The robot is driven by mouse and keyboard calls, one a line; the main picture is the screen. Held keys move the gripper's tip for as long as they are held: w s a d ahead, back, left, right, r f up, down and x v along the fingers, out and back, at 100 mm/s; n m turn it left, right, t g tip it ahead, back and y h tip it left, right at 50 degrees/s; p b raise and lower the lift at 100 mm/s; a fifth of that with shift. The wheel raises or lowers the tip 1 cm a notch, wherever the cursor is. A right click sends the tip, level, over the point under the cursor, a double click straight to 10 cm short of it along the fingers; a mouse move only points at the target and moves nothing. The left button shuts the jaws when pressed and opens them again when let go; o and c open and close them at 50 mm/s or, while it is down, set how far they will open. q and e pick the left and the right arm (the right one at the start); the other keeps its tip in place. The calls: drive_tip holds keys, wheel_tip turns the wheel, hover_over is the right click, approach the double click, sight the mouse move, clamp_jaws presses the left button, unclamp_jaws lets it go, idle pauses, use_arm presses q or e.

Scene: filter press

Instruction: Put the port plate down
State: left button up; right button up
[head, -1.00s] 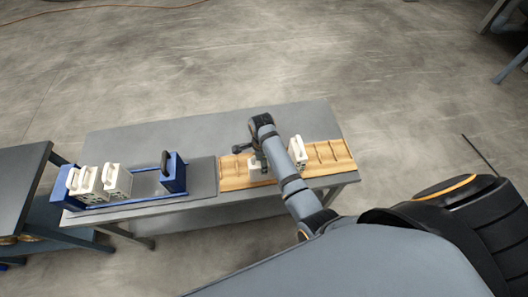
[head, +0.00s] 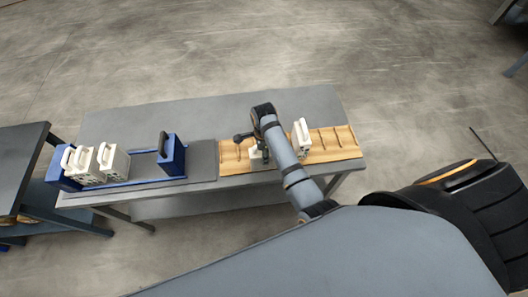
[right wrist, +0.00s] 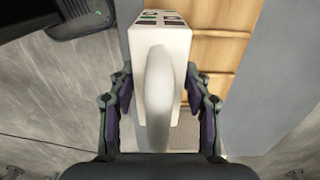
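The port plate, a white block with a raised handle (right wrist: 158,95) and dark openings at its far end, fills the middle of the right wrist view. In the head view a white plate (head: 256,154) shows partly under my right gripper (head: 260,146), at the wooden rack (head: 233,168). My right gripper's fingers (right wrist: 159,100) stand on either side of the handle, with a gap visible on both sides, so it looks open around it. The plate's underside and its seating in the rack are hidden. My left gripper is not in view.
Another white plate (head: 301,137) stands in the rack to the right, with empty slots beyond it. A blue frame (head: 130,182) on a grey mat (head: 204,160) holds white plates at its left, with a blue end block (head: 172,155) at its right. A darker table (head: 18,160) stands left.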

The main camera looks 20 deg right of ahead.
drive_tip(key=shift+o, duration=1)
drive_tip(key=shift+d, duration=0.15)
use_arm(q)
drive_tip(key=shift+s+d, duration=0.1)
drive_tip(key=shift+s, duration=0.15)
